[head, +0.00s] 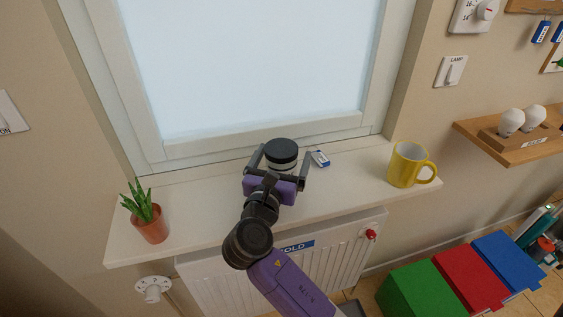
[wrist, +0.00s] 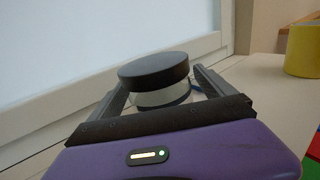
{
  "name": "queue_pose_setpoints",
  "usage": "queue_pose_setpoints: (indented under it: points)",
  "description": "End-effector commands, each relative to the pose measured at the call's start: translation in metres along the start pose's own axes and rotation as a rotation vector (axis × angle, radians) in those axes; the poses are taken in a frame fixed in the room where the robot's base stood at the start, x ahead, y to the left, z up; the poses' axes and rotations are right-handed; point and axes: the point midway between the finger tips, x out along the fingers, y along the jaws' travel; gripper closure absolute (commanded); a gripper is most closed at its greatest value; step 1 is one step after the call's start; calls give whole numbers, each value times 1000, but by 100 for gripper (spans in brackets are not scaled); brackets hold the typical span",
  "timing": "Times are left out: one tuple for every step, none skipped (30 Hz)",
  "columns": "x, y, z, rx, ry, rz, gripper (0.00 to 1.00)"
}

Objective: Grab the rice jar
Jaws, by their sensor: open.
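A jar with a black lid (head: 280,151) and a pale body stands on the windowsill, close to the window frame. I take it for the rice jar, but no label shows to me. My gripper (head: 281,163) is open, with one finger on each side of the jar. In the wrist view the black lid (wrist: 153,70) and pale body (wrist: 160,94) sit between the two fingers. I cannot tell whether either finger touches the jar. The lower part of the jar is hidden behind my gripper.
A small blue-and-white box (head: 320,159) lies just right of the jar. A yellow mug (head: 407,165) stands further right on the sill (head: 340,190), and a potted plant (head: 148,218) at the left. The window frame (head: 250,145) is close behind. A radiator (head: 335,265) is below.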

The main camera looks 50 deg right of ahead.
Motion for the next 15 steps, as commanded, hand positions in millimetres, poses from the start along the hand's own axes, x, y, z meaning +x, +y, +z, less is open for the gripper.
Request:
queue_pose_setpoints:
  points:
    - [6, 0, 0, -2, 1, -1, 7]
    - [9, 0, 0, -1, 2, -1, 7]
    - [12, -1, 0, -1, 2, -1, 7]
    - [13, 0, -1, -1, 1, 0, 7]
    - [14, 0, -1, -1, 1, 0, 7]
    - [14, 0, -1, -1, 1, 1, 7]
    - [14, 0, -1, -1, 1, 2, 7]
    - [14, 0, -1, -1, 1, 2, 7]
    - [14, 0, -1, -1, 1, 2, 7]
    - [14, 0, -1, -1, 1, 2, 7]
    - [14, 0, -1, -1, 1, 2, 7]
    - [14, 0, -1, -1, 1, 2, 11]
    - [14, 0, -1, -1, 1, 2, 17]
    - [14, 0, -1, -1, 1, 2, 22]
    - [14, 0, -1, -1, 2, 2, 30]
